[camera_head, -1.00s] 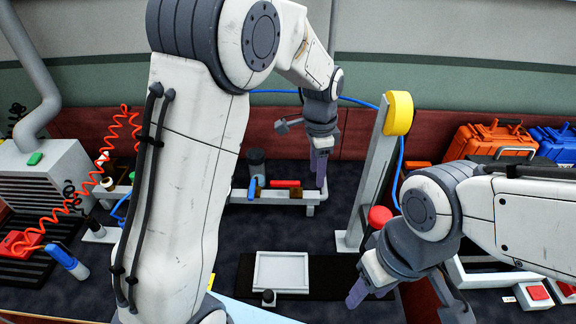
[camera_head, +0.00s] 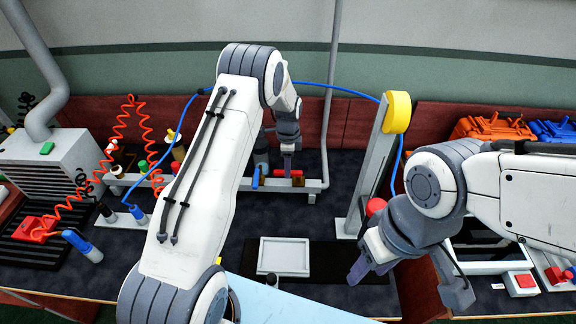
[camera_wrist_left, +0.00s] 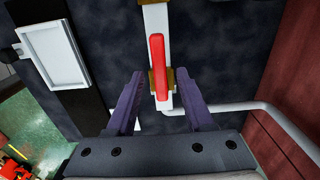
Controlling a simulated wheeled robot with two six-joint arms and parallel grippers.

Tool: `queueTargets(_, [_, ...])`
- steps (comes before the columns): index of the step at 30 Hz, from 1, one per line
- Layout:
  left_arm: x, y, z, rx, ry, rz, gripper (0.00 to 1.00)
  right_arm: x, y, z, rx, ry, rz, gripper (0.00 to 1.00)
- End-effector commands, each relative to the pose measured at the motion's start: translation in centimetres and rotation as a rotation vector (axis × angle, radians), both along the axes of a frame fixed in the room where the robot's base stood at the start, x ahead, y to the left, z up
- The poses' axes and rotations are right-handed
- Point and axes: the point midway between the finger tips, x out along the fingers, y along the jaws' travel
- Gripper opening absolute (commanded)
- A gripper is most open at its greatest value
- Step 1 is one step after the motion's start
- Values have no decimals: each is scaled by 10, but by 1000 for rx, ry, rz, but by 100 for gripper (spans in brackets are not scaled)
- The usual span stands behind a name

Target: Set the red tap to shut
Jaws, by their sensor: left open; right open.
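The red tap's handle (camera_wrist_left: 157,65) lies along the white pipe (camera_wrist_left: 156,18) in the left wrist view, above a brass body. In the head view the red handle (camera_head: 280,172) is partly hidden by my left gripper (camera_head: 289,168), which points down at it. My left gripper (camera_wrist_left: 157,98) is open in the wrist view, one finger on each side of the handle's near end. I cannot tell whether the fingers touch it. My right gripper (camera_head: 370,266) is open and empty at the right of the bench.
A blue handle (camera_head: 256,176) stands on the pipe left of the red tap. A grey post with a yellow top (camera_head: 397,112) stands to the right. A white tray (camera_head: 285,256) lies on the black strip in front. Red coiled hose and bottles stand at left.

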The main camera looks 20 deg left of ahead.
Motion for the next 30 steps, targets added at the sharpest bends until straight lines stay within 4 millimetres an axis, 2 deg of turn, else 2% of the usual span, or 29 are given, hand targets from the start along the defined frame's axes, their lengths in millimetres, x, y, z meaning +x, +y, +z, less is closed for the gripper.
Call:
queueTargets(6, [0,0,-13,0,0,0,52,0,0,4,0,0,0,50])
queueTargets(13, [0,0,-14,0,-1,0,52,0,0,4,0,0,0,50])
queueTargets(14, [0,0,-14,0,-1,0,45,0,0,4,0,0,0,50])
queueTargets(15, [0,0,-14,0,-1,0,30,0,0,4,0,0,0,50])
queueTargets(17, [0,0,-14,0,-1,0,7,0,0,4,0,0,0,50])
queueTargets(18, [0,0,-14,0,0,0,0,0,0,4,0,0,0,50])
queueTargets(30, [0,0,-14,0,-1,0,0,0,0,4,0,0,0,50])
